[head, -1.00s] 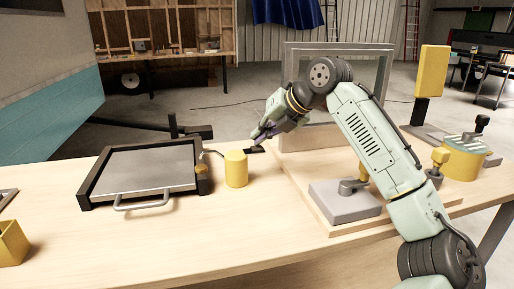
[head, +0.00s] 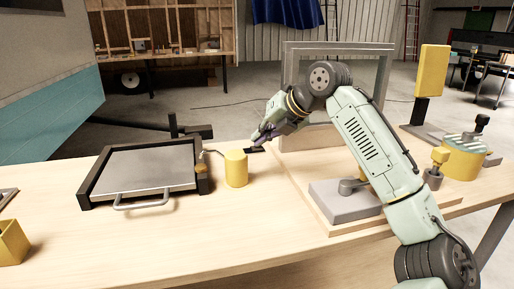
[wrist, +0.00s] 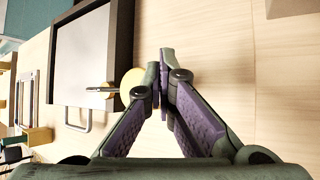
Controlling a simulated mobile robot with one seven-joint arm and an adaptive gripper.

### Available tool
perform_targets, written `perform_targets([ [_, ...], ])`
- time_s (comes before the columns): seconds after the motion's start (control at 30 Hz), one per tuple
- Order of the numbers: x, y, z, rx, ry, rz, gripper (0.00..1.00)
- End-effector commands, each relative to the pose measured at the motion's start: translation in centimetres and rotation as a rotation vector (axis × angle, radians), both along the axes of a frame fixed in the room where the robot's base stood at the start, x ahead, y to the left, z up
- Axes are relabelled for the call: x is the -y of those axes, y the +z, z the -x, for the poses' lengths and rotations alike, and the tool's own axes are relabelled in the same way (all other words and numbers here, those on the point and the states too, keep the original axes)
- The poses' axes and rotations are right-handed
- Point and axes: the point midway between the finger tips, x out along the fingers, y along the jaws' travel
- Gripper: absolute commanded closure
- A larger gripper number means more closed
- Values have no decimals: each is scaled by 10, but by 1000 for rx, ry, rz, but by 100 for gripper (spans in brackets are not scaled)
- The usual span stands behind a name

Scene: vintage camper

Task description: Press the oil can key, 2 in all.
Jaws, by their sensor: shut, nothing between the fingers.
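A yellow cylinder (head: 236,169) with a thin spout at its upper left, which looks like the oil can, stands upright on the wooden bench. It also shows from above in the wrist view as a pale yellow disc (wrist: 132,82) with a grey spout. In the wrist view my gripper's fingertips (wrist: 161,65) are together and empty. They hide what lies beneath, so contact cannot be told.
A black-framed grey press plate (head: 150,170) with a handle lies left of the cylinder. A grey frame (head: 384,75) stands behind my arm, and a grey block with a lever (head: 340,205) lies right. A yellow box (head: 12,243) sits front left. The front bench is clear.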

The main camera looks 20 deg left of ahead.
Motion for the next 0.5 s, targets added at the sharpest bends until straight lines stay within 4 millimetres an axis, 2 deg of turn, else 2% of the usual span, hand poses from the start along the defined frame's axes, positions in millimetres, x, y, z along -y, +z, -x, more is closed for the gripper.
perform_targets([
  [0.5,-1,-8,1,-3,2,3,100],
])
